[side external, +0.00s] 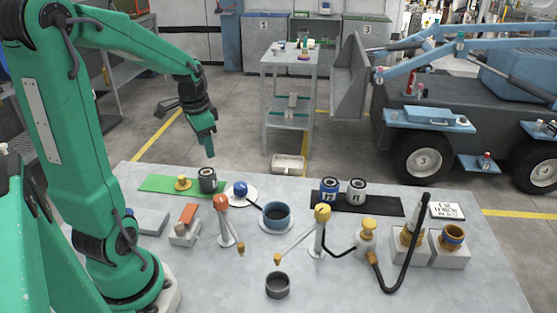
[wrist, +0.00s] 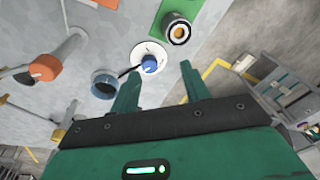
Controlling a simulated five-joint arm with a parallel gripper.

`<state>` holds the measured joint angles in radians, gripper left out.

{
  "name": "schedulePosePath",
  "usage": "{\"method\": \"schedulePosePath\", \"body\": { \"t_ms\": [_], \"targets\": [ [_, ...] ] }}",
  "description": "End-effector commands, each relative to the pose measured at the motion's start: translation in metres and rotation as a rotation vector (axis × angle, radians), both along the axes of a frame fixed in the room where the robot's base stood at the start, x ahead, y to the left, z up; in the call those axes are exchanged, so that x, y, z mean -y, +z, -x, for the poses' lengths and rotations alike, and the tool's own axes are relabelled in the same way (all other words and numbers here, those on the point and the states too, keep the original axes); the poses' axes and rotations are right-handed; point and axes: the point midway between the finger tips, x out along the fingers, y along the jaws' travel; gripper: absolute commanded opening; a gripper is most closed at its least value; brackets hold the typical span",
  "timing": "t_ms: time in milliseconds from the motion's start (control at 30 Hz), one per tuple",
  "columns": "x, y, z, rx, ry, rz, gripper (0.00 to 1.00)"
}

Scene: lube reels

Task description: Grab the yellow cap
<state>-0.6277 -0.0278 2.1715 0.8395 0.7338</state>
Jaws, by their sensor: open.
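A small yellow cap (side external: 183,183) sits on a green mat (side external: 155,184) at the back left of the table in the side view. A dark grey can (side external: 207,180) stands just to its right. My gripper (side external: 205,143) hangs in the air above and behind the mat, apart from the cap. In the wrist view my gripper (wrist: 160,74) has its two green fingers spread, with nothing held between them. The wrist view shows the can (wrist: 178,30) and part of the green mat (wrist: 166,8), but I cannot make out the yellow cap on the mat there.
A blue ball-like cap (side external: 240,188) lies on a white disc, with a blue cup (side external: 276,216) to its right. An orange-topped post (side external: 222,203) and a yellow-topped post (side external: 322,214) stand nearer the front. A dark mat (side external: 385,205) holds two cans.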

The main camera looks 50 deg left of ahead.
Motion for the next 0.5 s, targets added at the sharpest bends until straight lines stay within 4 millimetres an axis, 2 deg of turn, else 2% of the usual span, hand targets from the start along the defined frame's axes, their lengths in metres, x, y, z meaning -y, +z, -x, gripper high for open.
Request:
{"method": "schedulePosePath", "body": {
  "t_ms": [100,300,500],
  "targets": [
    [-0.033,-0.021,0.007,-0.044,-0.004,0.020,0.46],
    [-0.080,-0.055,0.026,-0.099,-0.026,0.057,0.46],
    [-0.106,-0.077,0.041,-0.125,-0.044,0.084,0.46]
  ]
}}
